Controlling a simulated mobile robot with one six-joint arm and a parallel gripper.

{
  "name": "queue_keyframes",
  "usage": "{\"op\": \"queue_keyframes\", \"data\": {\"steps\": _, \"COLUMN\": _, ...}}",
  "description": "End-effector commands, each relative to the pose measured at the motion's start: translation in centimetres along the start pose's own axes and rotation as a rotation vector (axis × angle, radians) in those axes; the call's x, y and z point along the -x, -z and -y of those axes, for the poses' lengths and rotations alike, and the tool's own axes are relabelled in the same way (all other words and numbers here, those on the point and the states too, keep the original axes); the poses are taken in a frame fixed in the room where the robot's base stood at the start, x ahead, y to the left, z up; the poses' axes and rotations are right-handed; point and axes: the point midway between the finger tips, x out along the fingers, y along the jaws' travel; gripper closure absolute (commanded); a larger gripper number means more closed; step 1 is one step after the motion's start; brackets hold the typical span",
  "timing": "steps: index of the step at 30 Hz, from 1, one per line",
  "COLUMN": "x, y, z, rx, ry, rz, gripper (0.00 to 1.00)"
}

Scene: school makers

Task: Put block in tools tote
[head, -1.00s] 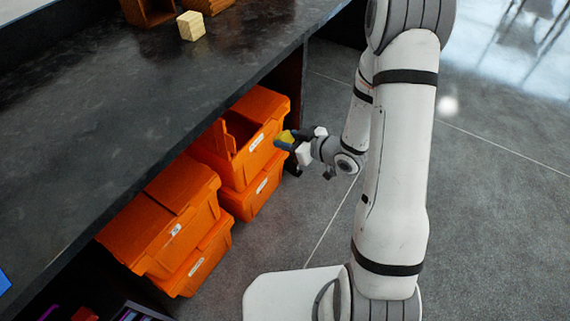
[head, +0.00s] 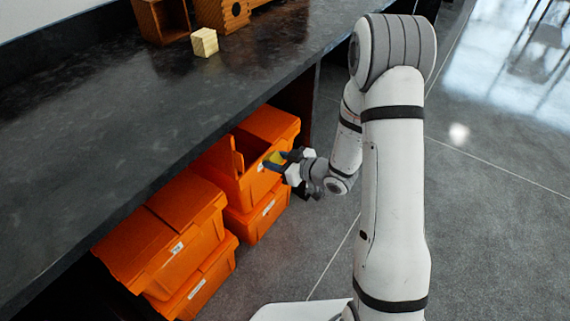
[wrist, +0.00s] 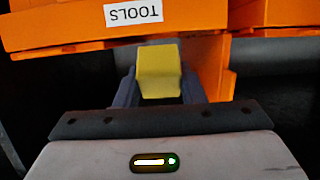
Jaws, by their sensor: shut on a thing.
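My gripper (head: 279,166) is shut on a yellow block (wrist: 158,72), held between its two dark fingers in the wrist view. In the head view the block (head: 273,159) is partly hidden by the fingers and overlaps the front side of the upper far orange tote (head: 254,180). That tote has an open gap in its top. In the wrist view, an orange tote (wrist: 60,27) with an upside-down TOOLS label (wrist: 133,13) is just beyond the block. I cannot tell if the block touches it.
Another orange tote stack (head: 165,232) stands to the left under the dark counter (head: 120,110). A pale wooden block (head: 204,42) and wooden boxes (head: 235,12) rest on the counter. The grey floor (head: 300,255) beside the totes is clear.

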Motion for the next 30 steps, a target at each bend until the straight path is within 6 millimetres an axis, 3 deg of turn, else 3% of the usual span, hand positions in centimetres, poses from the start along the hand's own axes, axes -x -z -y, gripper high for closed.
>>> {"op": "queue_keyframes", "data": {"steps": 30, "x": -9.8, "y": 3.0, "z": -0.1, "rx": 0.001, "ry": 0.0, "rz": -0.001, "gripper": 0.86}}
